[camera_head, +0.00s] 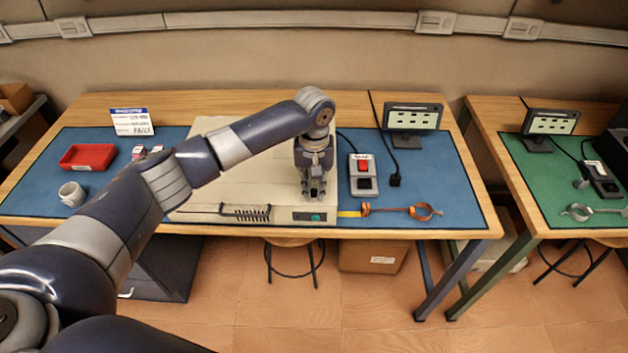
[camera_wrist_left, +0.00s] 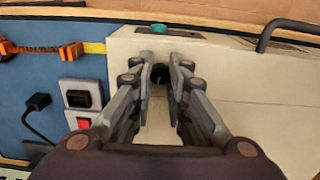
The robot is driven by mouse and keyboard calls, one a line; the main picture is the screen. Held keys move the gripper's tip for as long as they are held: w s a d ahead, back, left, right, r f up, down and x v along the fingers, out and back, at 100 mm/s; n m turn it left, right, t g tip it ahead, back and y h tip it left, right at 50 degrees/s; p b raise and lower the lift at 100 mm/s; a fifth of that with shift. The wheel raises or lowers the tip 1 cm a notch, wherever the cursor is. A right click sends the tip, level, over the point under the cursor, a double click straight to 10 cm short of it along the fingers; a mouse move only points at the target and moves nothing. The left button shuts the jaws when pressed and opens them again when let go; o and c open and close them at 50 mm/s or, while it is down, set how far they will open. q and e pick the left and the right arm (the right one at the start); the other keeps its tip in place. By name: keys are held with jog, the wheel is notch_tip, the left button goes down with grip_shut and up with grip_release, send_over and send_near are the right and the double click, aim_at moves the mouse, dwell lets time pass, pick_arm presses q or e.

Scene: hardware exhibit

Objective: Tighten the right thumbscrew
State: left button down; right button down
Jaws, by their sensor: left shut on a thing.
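The beige equipment case (camera_head: 245,190) lies on the blue mat, and its top fills the right of the left wrist view (camera_wrist_left: 275,95). My left gripper (camera_head: 313,193) points down at the case's right part, near its front edge. In the left wrist view, its fingers (camera_wrist_left: 160,66) are shut on a small dark thing (camera_wrist_left: 158,76) at the case top, which looks like the right thumbscrew. The fingers hide most of it, so I cannot tell how far in it sits. No other thumbscrew shows clearly; my arm covers part of the case. My right gripper is not in view.
A switch box (camera_head: 363,176) with red and black parts stands right of the case. A small display (camera_head: 413,117), red tray (camera_head: 88,157) and mug (camera_head: 72,194) also stand on the bench.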

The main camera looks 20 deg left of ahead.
pick_arm(q)
jog(key=m+p, duration=0.2)
jog(key=shift+r+m, duration=0.2)
jog(key=shift+m, duration=0.2)
jog(key=m+p, duration=0.2)
jog(key=m, duration=0.1)
jog(key=shift+m+p, duration=0.3)
jog(key=shift+p, duration=0.05)
jog(key=m+p, duration=0.1)
jog(key=m, duration=0.2)
jog(key=shift+f+m, duration=0.1)
jog(key=shift+m, duration=0.2)
jog(key=m+p, duration=0.1)
jog(key=m, duration=0.3)
jog(key=shift+m, duration=0.3)
jog(key=m, duration=0.4)
jog(key=shift+m+p, duration=0.3)
jog(key=m, duration=0.4)
jog(key=m+b, duration=0.1)
jog(key=m, duration=0.4)
jog(key=shift+f+m, duration=0.1)
jog(key=shift+m, duration=0.3)
jog(key=shift+m+b, duration=0.35)
jog(key=shift+m, duration=1.95)
